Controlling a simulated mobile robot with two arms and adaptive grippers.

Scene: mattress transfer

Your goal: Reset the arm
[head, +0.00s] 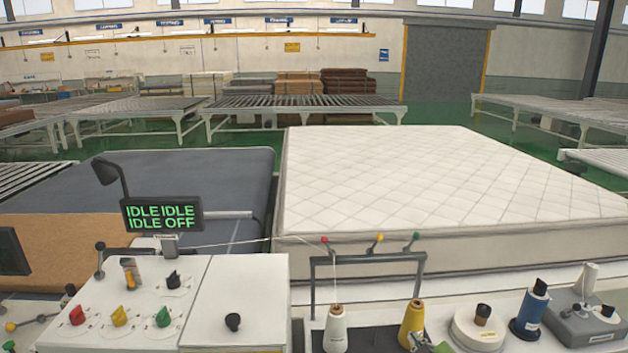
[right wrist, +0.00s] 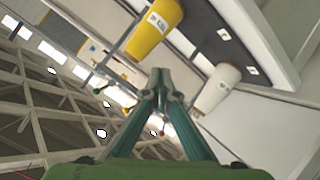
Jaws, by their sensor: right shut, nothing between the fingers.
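My right gripper (right wrist: 160,80) is shut and empty in the right wrist view, its green fingers meeting at the tips. In the head view only a small green part of it (head: 424,343) shows at the bottom edge, beside the yellow thread cone (head: 411,322). My left gripper cannot be made out. A white quilted mattress (head: 420,180) lies beyond the control panel. The display (head: 162,214) on the panel reads IDLE IDLE, IDLE OFF.
The control panel (head: 235,280) has red, yellow, green and black knobs. A white thread cone (head: 336,330) stands under a dark frame (head: 368,258). A blue spool (head: 530,312) is at right. A dark conveyor bed (head: 150,175) and roller tables (head: 300,104) lie behind.

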